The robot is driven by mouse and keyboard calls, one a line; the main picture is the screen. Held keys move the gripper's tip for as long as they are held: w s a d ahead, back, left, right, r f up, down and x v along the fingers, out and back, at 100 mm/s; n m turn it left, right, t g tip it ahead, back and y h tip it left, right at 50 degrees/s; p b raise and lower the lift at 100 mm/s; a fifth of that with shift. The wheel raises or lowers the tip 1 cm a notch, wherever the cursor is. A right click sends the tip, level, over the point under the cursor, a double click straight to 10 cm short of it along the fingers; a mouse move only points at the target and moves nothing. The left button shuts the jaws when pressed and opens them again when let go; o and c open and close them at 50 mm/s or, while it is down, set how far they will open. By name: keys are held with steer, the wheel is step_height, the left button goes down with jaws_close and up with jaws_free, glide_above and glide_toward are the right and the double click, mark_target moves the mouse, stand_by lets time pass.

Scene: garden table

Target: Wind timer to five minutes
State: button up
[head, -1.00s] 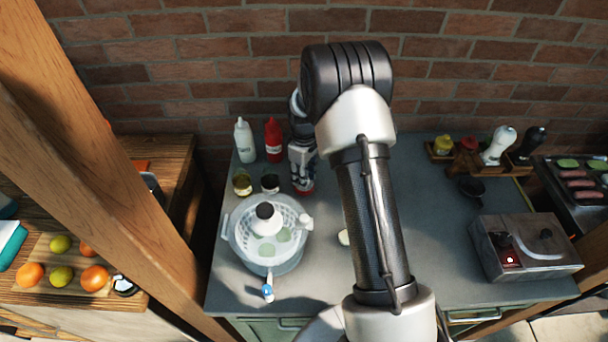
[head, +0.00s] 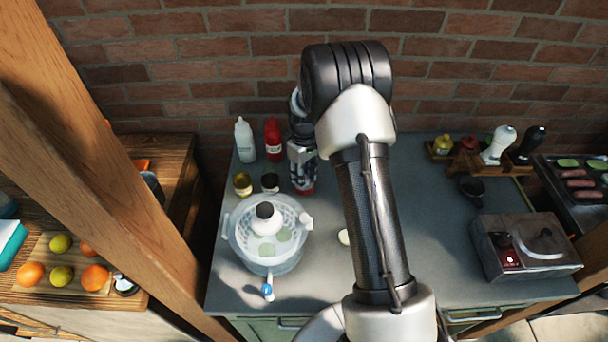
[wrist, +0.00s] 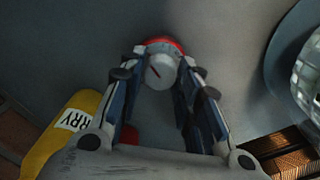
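The timer (wrist: 164,76) has a red body and a pale round dial with a dark pointer line. In the wrist view it stands between my fingertips, and the pointer slants from upper left to lower right. My gripper (wrist: 162,62) points down at it, partly closed, with one finger against each side of the dial. In the head view my gripper (head: 302,160) is above the timer, whose red base (head: 304,190) shows just under the fingers. My gripper hides the dial there, and I cannot read its numbers in either view.
A red bottle (head: 273,140) and a white bottle (head: 244,140) stand close to the left. Two small jars (head: 243,183) and a clear salad spinner (head: 268,268) are in front of them. The table (head: 420,190) is mostly clear to the right, up to a metal box (head: 525,248).

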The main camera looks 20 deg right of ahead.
steer(key=o, duration=0.4)
steer(key=shift+r, duration=0.15)
step_height(320, 180, up, 12)
steer(key=shift+f, duration=0.1)
stand_by(0.3)
stand_by(0.4)
